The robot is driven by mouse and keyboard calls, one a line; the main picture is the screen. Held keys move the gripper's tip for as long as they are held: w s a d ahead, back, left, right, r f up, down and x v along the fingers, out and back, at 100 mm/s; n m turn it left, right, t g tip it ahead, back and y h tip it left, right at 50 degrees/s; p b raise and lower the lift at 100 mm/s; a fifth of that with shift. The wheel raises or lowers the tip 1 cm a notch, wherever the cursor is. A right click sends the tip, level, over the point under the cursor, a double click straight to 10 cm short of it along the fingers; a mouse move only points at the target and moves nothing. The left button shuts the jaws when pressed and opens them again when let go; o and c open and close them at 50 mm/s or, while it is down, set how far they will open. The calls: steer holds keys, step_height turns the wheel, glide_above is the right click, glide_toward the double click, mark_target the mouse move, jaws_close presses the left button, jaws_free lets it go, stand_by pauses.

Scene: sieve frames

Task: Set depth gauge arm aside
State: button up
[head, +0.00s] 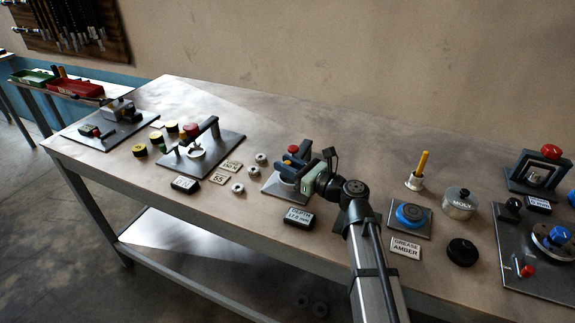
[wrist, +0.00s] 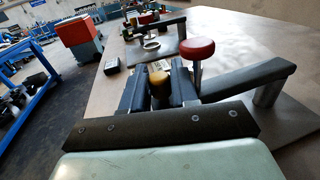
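The depth gauge stands on a grey plate (head: 271,189) near the table middle. In the wrist view its dark arm (wrist: 250,77) runs from a grey post (wrist: 266,95) at right to a post with a red knob (wrist: 200,49). My gripper (head: 290,164) is low over this plate. In the wrist view my gripper (wrist: 159,78) has its two dark blue fingers close on either side of a yellow knob (wrist: 158,89), with hardly any gap. The knob's lower part is hidden by my dark palm bar. How the knob joins the arm is hidden.
A "DEPTH 17.0 mm" block (head: 299,218) sits in front of the plate. Several metal rings (head: 238,188) and another gauge fixture (head: 204,150) stand to the left. A blue-topped pad (head: 411,215) and a MOLY tin (head: 459,203) stand right. The table behind is clear.

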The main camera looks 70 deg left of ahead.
jaws_close()
steer(key=shift+w, duration=0.1)
steer(key=shift+w+d+n+g+h, duration=0.5)
steer(key=shift+w+n+g, duration=0.1)
steer(key=shift+w+g, duration=0.15)
steer(key=w+d+n+g+h, duration=0.3)
steer(key=w+n+g+h, duration=0.4)
steer(key=w+h, duration=0.3)
steer(key=shift+w+d+n+h, duration=0.2)
steer(key=shift+n+h, duration=0.1)
steer(key=shift+n, duration=0.3)
steer(key=shift+s, duration=0.1)
